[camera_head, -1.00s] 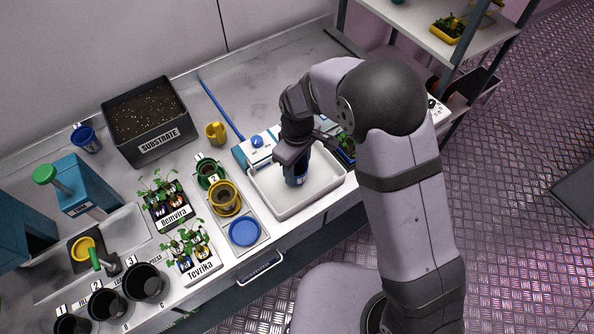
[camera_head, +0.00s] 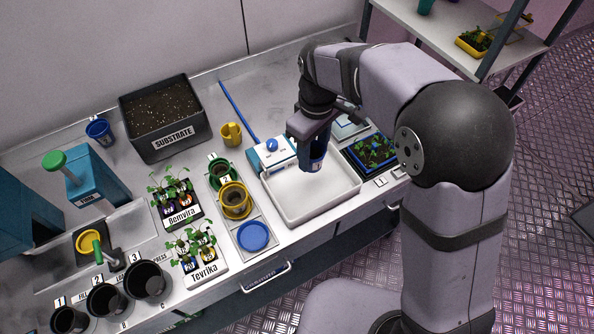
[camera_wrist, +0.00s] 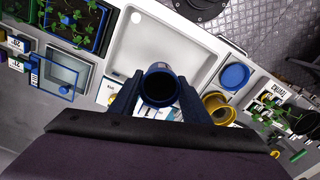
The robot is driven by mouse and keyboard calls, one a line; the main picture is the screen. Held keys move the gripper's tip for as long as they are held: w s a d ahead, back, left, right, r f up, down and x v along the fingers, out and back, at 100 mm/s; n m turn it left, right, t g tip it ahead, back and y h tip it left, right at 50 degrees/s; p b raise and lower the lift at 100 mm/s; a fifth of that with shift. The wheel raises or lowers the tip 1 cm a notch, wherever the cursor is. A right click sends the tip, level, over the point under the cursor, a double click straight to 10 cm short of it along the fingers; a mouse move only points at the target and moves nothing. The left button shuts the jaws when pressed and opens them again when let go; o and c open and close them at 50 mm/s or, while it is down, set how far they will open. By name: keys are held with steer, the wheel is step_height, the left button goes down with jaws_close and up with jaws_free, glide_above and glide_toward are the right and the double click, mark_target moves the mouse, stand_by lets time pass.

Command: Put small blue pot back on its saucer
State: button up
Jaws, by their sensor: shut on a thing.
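The small blue pot (camera_head: 314,157) is held in my gripper (camera_head: 312,140), upright above the back of the white tray. In the wrist view the pot (camera_wrist: 159,86) sits between the two fingers of my gripper (camera_wrist: 158,92), its dark inside facing the camera. The blue saucer (camera_head: 254,237) lies empty at the front end of a grey strip, left of the white tray. The saucer also shows in the wrist view (camera_wrist: 235,76), to the right of the pot.
The white tray (camera_head: 290,216) is empty below the pot. A yellow pot (camera_head: 235,201) and a green pot (camera_head: 220,172) stand behind the blue saucer. Seedling trays labelled Tevrika (camera_head: 200,258) and Bemvira (camera_head: 176,203) stand left of it. A seedling tray (camera_head: 372,153) is at right.

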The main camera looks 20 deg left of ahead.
steer(key=shift+s+a, duration=0.2)
steer(key=shift+a, duration=0.1)
steer(key=s+a+r+n, duration=0.2)
steer(key=s+a+n, duration=0.1)
steer(key=s+a, duration=0.55)
steer(key=s+a+m+b, duration=0.1)
steer(key=s+m, duration=0.2)
steer(key=s, duration=0.6)
steer(key=shift+f+p, duration=1)
steer(key=shift+f, duration=4.1)
steer(key=shift+f, duration=0.1)
